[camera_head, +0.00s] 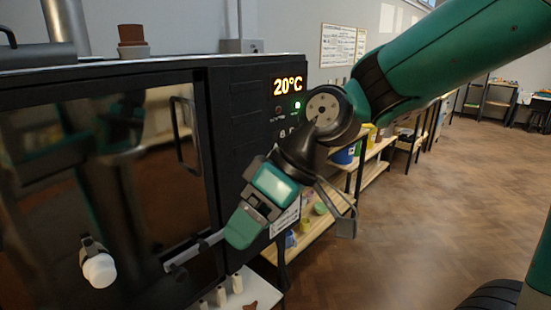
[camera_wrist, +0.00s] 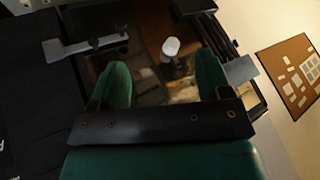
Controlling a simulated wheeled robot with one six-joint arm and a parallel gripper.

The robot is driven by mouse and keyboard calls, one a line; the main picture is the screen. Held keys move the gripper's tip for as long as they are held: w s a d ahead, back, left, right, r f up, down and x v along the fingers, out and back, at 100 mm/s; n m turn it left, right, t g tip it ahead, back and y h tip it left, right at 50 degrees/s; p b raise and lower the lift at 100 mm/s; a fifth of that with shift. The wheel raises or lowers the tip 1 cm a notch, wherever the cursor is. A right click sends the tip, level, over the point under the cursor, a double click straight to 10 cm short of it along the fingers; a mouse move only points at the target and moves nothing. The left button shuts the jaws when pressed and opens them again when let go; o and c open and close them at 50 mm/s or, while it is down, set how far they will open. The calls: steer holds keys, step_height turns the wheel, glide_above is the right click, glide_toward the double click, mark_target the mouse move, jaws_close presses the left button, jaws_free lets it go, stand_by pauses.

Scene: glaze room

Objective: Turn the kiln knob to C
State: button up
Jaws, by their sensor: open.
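The black kiln (camera_head: 232,110) fills the left of the head view, with a glass door (camera_head: 60,160) on its front. Its display (camera_head: 287,86) reads 20°C, with a small green light (camera_head: 297,105) below. The letters A and C show faintly under the light. I cannot make out the knob; my arm covers the panel below the letters. My gripper (camera_head: 243,230) points down and left in front of the kiln's lower front. In the wrist view my gripper (camera_wrist: 163,78) has its two green fingers apart, with nothing held between them.
A grey latch bar (camera_head: 190,252) sticks out near my fingertips, and a grey bar (camera_wrist: 95,45) shows in the wrist view. A white plug-like piece (camera_head: 99,270) is at the door's lower left. Wooden shelves (camera_head: 372,152) stand behind my arm. Open floor (camera_head: 420,230) lies right.

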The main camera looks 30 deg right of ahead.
steer(key=w+d+f+m+t+y+b, duration=0.1)
steer(key=w+d+f+t+b, duration=0.25)
steer(key=w+d, duration=0.5)
steer(key=w+d+f+t+y+b, duration=0.1)
steer(key=w+d+f+t+b, duration=0.2)
steer(key=w+d, duration=0.5)
steer(key=w+d+f+m+t+h+b, duration=0.15)
steer(key=d+t, duration=0.25)
steer(key=d, duration=0.5)
steer(key=w+d+m+t+h+b, duration=0.15)
steer(key=d+t, duration=0.35)
steer(key=d, duration=0.5)
steer(key=shift+f+p+x, duration=0.15)
steer(key=shift+p+x, duration=0.95)
steer(key=shift+x, duration=1.9)
steer(key=shift+f+p+x, duration=0.15)
steer(key=shift+p+x, duration=0.9)
steer(key=shift+x, duration=1.95)
steer(key=shift+f+p+x, duration=0.15)
steer(key=shift+p+x, duration=0.95)
steer(key=shift+x, duration=1.9)
steer(key=shift+a, duration=0.2)
steer(key=c, duration=0.8)
